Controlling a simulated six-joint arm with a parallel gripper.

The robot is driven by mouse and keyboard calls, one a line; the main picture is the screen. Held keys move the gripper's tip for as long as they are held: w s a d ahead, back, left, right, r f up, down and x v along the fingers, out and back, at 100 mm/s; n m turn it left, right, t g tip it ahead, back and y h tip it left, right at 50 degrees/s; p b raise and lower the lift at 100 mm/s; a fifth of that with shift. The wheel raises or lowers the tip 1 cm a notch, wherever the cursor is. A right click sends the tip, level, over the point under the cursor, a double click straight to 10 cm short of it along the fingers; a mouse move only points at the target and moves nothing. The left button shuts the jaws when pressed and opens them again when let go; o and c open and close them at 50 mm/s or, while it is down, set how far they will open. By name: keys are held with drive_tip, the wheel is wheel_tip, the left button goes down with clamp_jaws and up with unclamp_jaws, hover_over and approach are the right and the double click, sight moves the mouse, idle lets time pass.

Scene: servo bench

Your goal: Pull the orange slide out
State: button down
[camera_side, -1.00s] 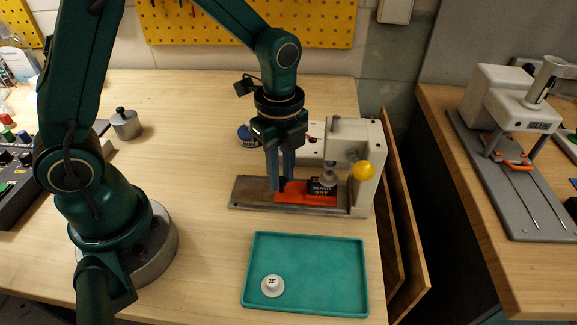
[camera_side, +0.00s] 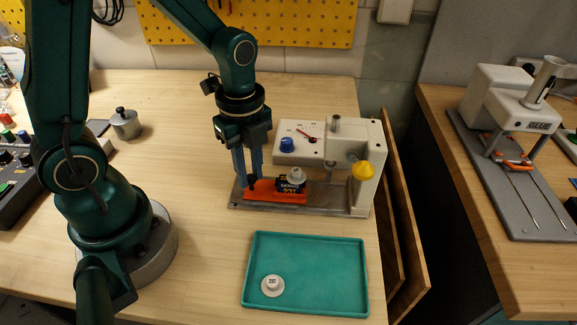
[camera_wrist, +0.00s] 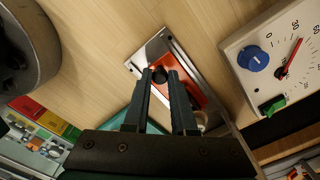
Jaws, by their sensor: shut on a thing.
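The orange slide (camera_side: 262,196) lies on the grey metal base plate (camera_side: 325,207), toward its left end. It also shows in the wrist view (camera_wrist: 187,85). A dark servo (camera_side: 291,186) with a white round top sits on the slide's right part. My gripper (camera_side: 250,183) points down at the slide's left end, its blue fingers shut on the slide's black knob, which shows between the fingertips in the wrist view (camera_wrist: 160,74). The white test machine (camera_side: 362,150) stands over the plate's right end, with a blue dial, a red-needle gauge and a yellow ball.
A teal tray (camera_side: 345,285) in front holds a white round piece (camera_side: 272,285) marked 297. A metal pot (camera_side: 126,124) stands at the back left. A separate bench on the right carries a glue press (camera_side: 515,110). The table left of the base plate is clear.

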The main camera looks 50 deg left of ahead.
drive_tip(key=shift+s+a, duration=0.9)
drive_tip(key=shift+a, duration=0.05)
drive_tip(key=c, duration=0.7)
unclamp_jaws()
drive_tip(key=shift+s, duration=0.1)
drive_tip(key=shift+c, duration=0.2)
drive_tip(key=shift+r, duration=2.6)
